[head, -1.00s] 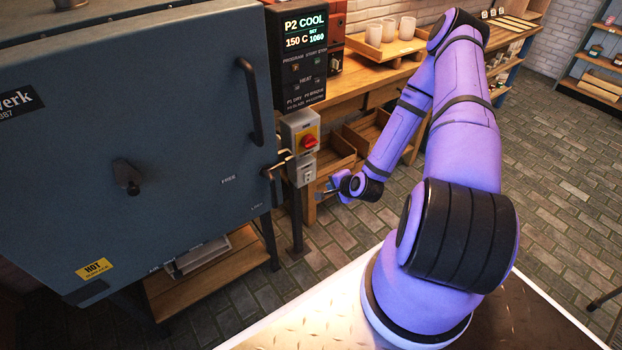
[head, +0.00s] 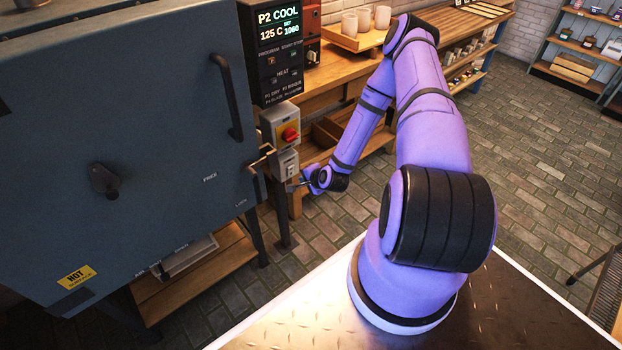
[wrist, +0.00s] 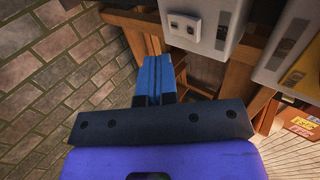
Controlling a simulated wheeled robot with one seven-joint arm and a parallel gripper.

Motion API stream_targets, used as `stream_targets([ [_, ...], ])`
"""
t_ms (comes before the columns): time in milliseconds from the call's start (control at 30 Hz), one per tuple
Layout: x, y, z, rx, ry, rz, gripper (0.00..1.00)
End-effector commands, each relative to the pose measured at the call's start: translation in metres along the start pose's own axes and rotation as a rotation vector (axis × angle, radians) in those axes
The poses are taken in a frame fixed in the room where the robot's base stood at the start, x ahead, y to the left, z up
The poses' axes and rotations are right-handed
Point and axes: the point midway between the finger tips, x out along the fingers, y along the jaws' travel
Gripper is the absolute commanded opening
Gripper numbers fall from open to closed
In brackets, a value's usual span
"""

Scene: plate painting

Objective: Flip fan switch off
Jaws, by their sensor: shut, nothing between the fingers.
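A small light-grey switch box (head: 286,164) with a dark-marked face is mounted on a post beside the kiln, under a box with a red rotary knob (head: 290,134). In the wrist view a pale switch plate (wrist: 185,27) with small dark marks shows at the top, above and right of the fingers. My gripper (head: 292,187) is just below and close to the grey box in the head view. Its blue fingers (wrist: 150,62) are shut together with nothing between them. I cannot tell whether they touch the box, or which way the switch is set.
The blue-grey kiln (head: 150,140) with its vertical handle (head: 229,97) stands at the left. Its control panel (head: 279,50) reads P2 COOL, 125 C. A wooden bench (head: 335,72) with crates below is behind my arm.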

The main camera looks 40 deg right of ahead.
Motion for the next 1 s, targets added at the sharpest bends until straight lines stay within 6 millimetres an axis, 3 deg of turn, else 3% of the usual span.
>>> stream_targets([
  [133,0.028,0.000,0.001,-0.001,0.000,0.000,0.00],
  [400,0.050,-0.024,-0.001,-0.001,0.001,-0.001,0.00],
  [1000,0.058,-0.035,0.000,0.000,0.000,0.001,0.00],
])
